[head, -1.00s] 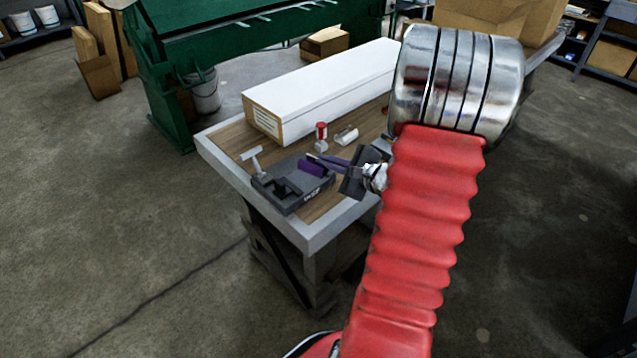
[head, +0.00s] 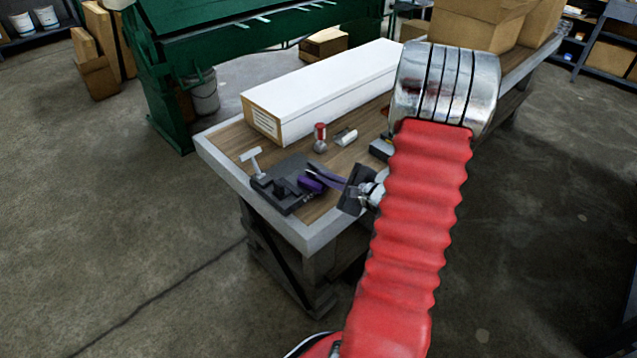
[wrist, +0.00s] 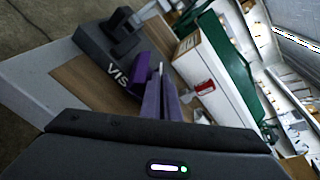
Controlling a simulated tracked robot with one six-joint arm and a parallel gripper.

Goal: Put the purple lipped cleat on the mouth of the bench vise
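The purple lipped cleat (head: 311,184) is at the right end of the dark bench vise (head: 287,205), low against its jaws; whether it is seated on the mouth is too small to tell. In the wrist view the cleat (wrist: 139,73) shows beside the vise (wrist: 112,38), left of my fingers. My gripper (head: 315,170) reaches in from the right, its two slim purple-grey fingers slightly spread with a narrow gap between them. In the wrist view my gripper (wrist: 160,68) has its tips close beside the cleat, which does not appear between them.
A long white box (head: 325,90) lies along the back of the bench (head: 225,170). A red-topped container (head: 320,137) and a small pale cylinder (head: 346,136) stand behind the vise. Cardboard boxes (head: 480,25) are at the far end. Bare wood shows in front of the vise's right side.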

